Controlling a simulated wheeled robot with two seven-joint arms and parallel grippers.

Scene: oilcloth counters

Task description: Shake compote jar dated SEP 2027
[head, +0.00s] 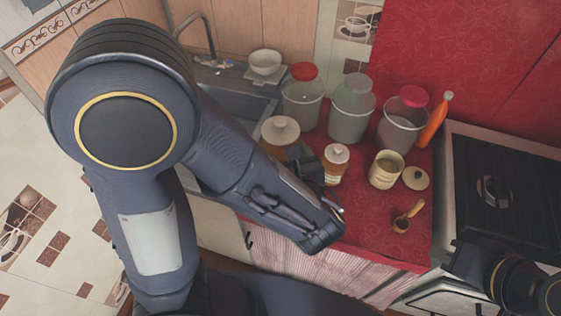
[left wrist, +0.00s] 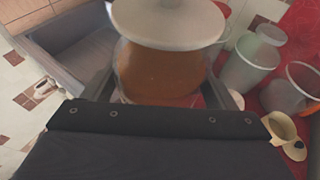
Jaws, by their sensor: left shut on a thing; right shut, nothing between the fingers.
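A compote jar (head: 277,150) with a cream lid and amber contents is in my left gripper. It fills the upper middle of the left wrist view (left wrist: 160,72), roughly upright, its lower part hidden by the gripper. My left gripper (head: 300,160) is shut on its sides, near the sink's right edge. A second, smaller-looking jar (head: 334,170) with a cream lid and orange contents stands on the red counter just right of the gripper. No date is readable on either jar. My right gripper (head: 462,262) is shut and empty, low at the right by the stove.
Several lidded canisters (head: 349,118) stand behind the jars, with an orange bottle (head: 434,120) beside them. An open cream pot (head: 384,172), its lid (head: 416,178) and a wooden scoop (head: 404,220) lie to the right. The sink (head: 235,108), a bowl (head: 265,64) and the stove (head: 505,190) flank the counter.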

